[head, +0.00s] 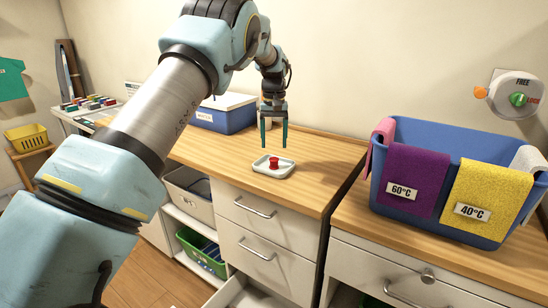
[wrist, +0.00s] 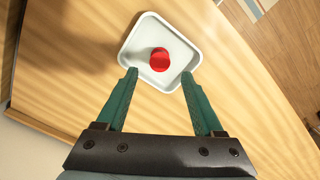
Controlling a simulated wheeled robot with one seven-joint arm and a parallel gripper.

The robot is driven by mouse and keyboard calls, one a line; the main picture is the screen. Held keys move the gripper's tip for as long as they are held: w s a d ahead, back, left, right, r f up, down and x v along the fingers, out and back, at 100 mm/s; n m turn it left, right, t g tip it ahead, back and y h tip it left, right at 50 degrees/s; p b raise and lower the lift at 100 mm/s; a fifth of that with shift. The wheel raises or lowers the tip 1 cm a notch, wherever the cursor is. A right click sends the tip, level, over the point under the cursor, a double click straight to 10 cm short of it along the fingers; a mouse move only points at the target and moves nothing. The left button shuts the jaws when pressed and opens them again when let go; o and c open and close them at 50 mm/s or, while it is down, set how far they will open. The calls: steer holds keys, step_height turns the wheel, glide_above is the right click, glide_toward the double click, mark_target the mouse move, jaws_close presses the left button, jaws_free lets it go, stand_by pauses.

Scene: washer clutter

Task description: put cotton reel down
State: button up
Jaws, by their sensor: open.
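A red cotton reel (head: 274,162) sits in a small white tray (head: 261,170) on the wooden counter. In the wrist view the reel (wrist: 159,60) is near the middle of the tray (wrist: 143,31). My gripper (head: 273,145) is open and empty above the tray, its green fingers pointing down. In the wrist view the fingertips (wrist: 158,74) are spread either side of the reel and do not touch it.
A blue lidded box (head: 227,118) stands at the back left of the counter (head: 325,160). A blue basket (head: 405,135) with labelled cloths stands on the right-hand counter. A drawer (head: 243,293) below is pulled open. The counter around the tray is clear.

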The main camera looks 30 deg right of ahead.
mark_target(274, 159)
step_height(274, 159, up, 6)
steer(key=s+a+f+n, duration=0.1)
steer(key=a+f+n, duration=0.15)
steer(key=a, duration=2.65)
steer(key=s+a+f+n, duration=0.1)
steer(key=s+a+f, duration=0.1)
steer(key=s+a, duration=0.6)
steer(key=s+a+f+t, duration=0.1)
steer(key=s+a+f, duration=0.1)
steer(key=s+a, duration=0.5)
steer(key=s, duration=0.3)
steer(key=shift+s+a+f+n+t+b, duration=0.2)
steer(key=shift+s+a+n+t+b, duration=0.1)
steer(key=shift+a+n+b, duration=0.1)
